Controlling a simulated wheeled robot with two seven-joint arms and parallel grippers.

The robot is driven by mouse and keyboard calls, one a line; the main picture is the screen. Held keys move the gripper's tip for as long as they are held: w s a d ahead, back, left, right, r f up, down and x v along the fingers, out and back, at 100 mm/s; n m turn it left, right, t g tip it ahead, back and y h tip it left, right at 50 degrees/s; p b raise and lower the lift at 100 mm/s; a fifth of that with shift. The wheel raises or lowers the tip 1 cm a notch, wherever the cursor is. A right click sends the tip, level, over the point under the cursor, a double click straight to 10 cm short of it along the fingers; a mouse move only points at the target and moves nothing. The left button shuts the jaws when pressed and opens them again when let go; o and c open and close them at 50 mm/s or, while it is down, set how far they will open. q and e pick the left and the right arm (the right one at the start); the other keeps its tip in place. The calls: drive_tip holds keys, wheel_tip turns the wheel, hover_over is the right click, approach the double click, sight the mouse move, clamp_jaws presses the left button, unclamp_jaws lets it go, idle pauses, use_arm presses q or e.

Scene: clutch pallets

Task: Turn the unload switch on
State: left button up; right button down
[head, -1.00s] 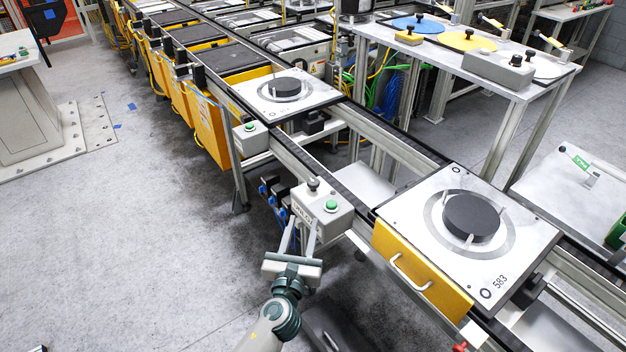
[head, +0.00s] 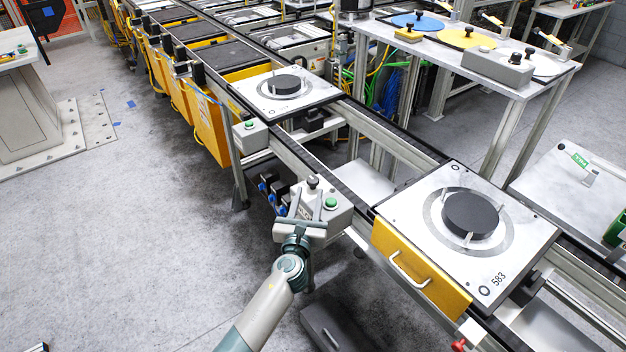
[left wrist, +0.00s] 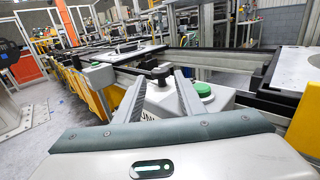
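The unload switch is a black knob (head: 313,182) on top of a grey control box (head: 342,218) at the side of the conveyor. A green button (head: 331,203) sits beside it on the same box. In the left wrist view the knob (left wrist: 160,73) shows between and just beyond the fingertips, with the green button (left wrist: 203,90) to the right. My left gripper (head: 308,196) is open, its fingers reaching over the box toward the knob. Contact with the knob cannot be told. The lettering on the box is partly hidden by the fingers. My right gripper is not in view.
A pallet marked 583 (head: 407,208) with a yellow front (head: 418,268) stands on the conveyor to the right. Another pallet (head: 313,95) stands farther back. A second grey button box (head: 250,135) is up the line. The floor at left is open.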

sight(312, 184)
use_arm(q)
drive_tip(key=w, duration=0.2)
drive_tip(key=w+b, duration=0.1)
drive_tip(key=w, duration=0.2)
drive_tip(key=w+d, duration=0.1)
drive_tip(key=w, duration=0.1)
drive_tip(key=shift+w, duration=0.15)
drive_tip(key=shift+d, duration=0.1)
drive_tip(key=shift+c, duration=0.6)
drive_tip(key=c, duration=0.6)
